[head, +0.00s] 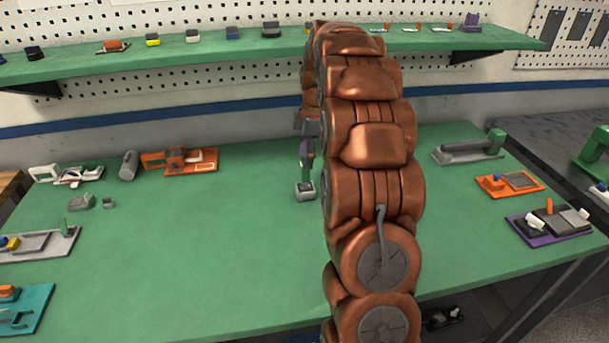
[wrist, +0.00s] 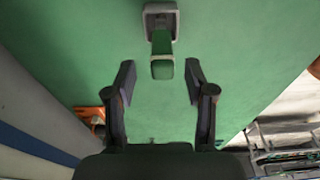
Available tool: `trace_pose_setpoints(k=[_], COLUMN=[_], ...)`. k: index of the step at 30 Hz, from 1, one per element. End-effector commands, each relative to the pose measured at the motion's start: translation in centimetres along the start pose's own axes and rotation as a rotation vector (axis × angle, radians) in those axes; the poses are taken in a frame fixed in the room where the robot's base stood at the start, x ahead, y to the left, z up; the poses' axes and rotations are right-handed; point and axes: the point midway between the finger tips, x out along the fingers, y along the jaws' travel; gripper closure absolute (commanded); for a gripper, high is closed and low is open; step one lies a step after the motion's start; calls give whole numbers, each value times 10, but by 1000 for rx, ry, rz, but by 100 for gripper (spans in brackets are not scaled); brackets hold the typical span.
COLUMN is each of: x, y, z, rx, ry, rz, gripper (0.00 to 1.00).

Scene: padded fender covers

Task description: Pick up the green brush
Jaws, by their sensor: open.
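The green brush has a grey square base and a green upright handle. In the wrist view the handle (wrist: 162,48) points toward my gripper (wrist: 160,72), and its end appears between the two open dark fingertips, with a gap on each side. The base (wrist: 151,21) is just beyond the fingertips. In the head view the grey brush base (head: 304,190) stands on the green bench, left of my copper arm. My gripper (head: 306,158) is above it, partly hidden by the arm. I cannot tell the exact height between them.
The green bench (head: 170,260) is mostly bare around the brush. Orange (head: 200,166), white and grey tool sets line its back left. A grey tool with a green handle (head: 468,152), an orange tray (head: 510,184) and a purple tray (head: 550,229) stand right. A green shelf (head: 180,55) runs above.

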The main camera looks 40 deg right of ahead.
Motion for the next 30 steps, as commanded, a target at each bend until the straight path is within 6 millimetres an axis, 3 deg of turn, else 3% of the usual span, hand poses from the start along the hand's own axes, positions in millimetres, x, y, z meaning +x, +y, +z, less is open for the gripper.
trace_pose_setpoints(k=[12, 20, 30], x=[40, 44, 44], y=[-3, -2, -2], z=[0, 0, 0], rx=[1, 1, 1], ry=[1, 0, 0], rz=[-2, 2, 1], gripper=[46, 46, 81])
